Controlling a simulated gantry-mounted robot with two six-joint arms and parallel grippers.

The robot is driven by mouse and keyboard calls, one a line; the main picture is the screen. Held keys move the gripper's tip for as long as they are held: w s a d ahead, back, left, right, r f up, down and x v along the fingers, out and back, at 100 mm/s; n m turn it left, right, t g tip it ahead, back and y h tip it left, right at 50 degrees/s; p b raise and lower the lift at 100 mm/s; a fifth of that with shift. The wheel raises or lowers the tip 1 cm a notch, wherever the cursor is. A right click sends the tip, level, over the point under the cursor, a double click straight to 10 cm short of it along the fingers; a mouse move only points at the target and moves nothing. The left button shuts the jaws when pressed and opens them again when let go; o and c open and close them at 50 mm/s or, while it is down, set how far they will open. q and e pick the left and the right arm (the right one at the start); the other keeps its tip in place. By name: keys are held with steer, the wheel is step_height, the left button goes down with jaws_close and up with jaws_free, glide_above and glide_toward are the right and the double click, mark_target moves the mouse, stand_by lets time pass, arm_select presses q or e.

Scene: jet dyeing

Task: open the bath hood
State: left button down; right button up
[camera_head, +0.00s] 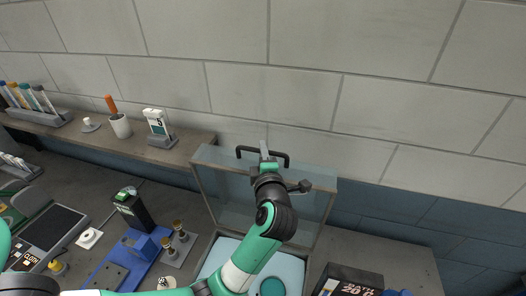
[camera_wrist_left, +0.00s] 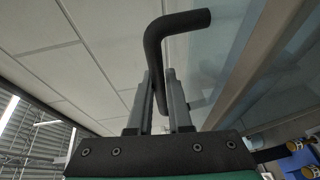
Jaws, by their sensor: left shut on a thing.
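The bath hood (camera_head: 218,185) is a clear panel in a pale frame. It stands raised at a steep tilt behind the open bath (camera_head: 284,262), whose light blue inside shows below. Its black bar handle (camera_head: 282,154) is on the top edge. My left gripper (camera_head: 265,152) is at the middle of this edge, shut on the handle. In the left wrist view the bent black handle (camera_wrist_left: 178,24) passes down between the two grey fingers, and the hood panel (camera_wrist_left: 235,55) is on the right. My arm hides part of the hood and bath. My right gripper is not in view.
The wall (camera_head: 300,95) is close behind the hood.

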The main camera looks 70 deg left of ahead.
arm_select(q)
steer(key=shift+s+d, duration=0.1)
stand_by(0.7)
steer(key=s+d+y, duration=0.1)
steer(key=s+d, duration=0.4)
steer(key=d, duration=0.1)
steer(key=shift+s+d+f+n+t+y, duration=0.2)
steer(key=shift+f+n+t+y, duration=0.1)
steer(key=shift+f+n+y, duration=0.1)
steer(key=c, duration=0.8)
jaws_free()
steer(key=shift+c, duration=0.2)
steer(key=r+b+v, duration=0.1)
steer(key=v, duration=1)
steer(key=shift+d+f, duration=0.25)
steer(key=shift+f, duration=0.25)
